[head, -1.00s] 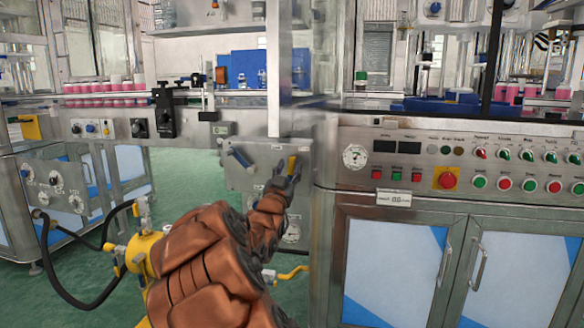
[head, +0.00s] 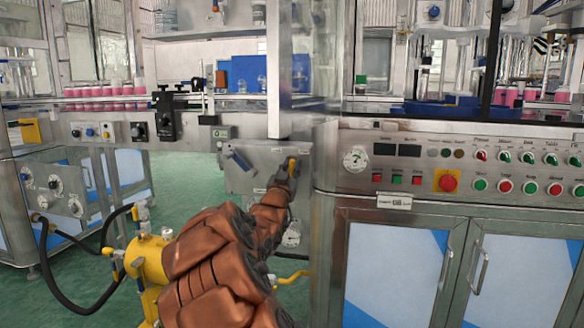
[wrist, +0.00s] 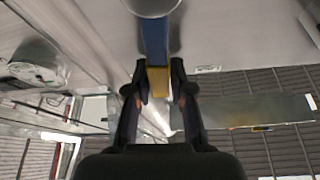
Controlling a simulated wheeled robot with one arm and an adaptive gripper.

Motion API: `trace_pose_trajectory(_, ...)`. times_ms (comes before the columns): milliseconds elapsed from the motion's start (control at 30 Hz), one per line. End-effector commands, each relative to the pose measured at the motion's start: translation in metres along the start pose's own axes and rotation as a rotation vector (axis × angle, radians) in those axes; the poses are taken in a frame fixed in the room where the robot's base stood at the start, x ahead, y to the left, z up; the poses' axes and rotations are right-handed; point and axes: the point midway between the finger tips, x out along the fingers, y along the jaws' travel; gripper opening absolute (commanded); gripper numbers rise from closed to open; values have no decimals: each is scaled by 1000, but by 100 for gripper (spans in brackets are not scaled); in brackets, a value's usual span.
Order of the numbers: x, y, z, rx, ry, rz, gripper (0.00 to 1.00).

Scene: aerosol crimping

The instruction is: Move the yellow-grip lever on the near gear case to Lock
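The near gear case (head: 240,180) is a grey metal box below the steel post in the head view. The yellow-grip lever (head: 292,163) is on its right part, with the grip upright. My gripper (head: 289,172) is at this lever and partly covers it. In the wrist view the yellow grip (wrist: 158,82), on a blue shaft, lies between the two dark fingers of my gripper (wrist: 159,85). The fingers are drawn in close on both sides and appear to touch it. Small labels on the case are too small to read.
The control panel (head: 460,165) with buttons and a gauge is close on the right. A yellow tank (head: 150,262) with black hoses stands at lower left, partly behind my arm.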

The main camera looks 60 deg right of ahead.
Motion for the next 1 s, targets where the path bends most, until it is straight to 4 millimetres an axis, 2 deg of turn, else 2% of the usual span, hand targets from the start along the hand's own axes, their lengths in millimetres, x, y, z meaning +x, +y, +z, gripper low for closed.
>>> trace_pose_trajectory(33,0,0,0,0,0,0,14)
trace_pose_trajectory(167,0,0,0,0,0,0,0)
trace_pose_trajectory(1000,1,-6,-3,-50,-2,-21,0)
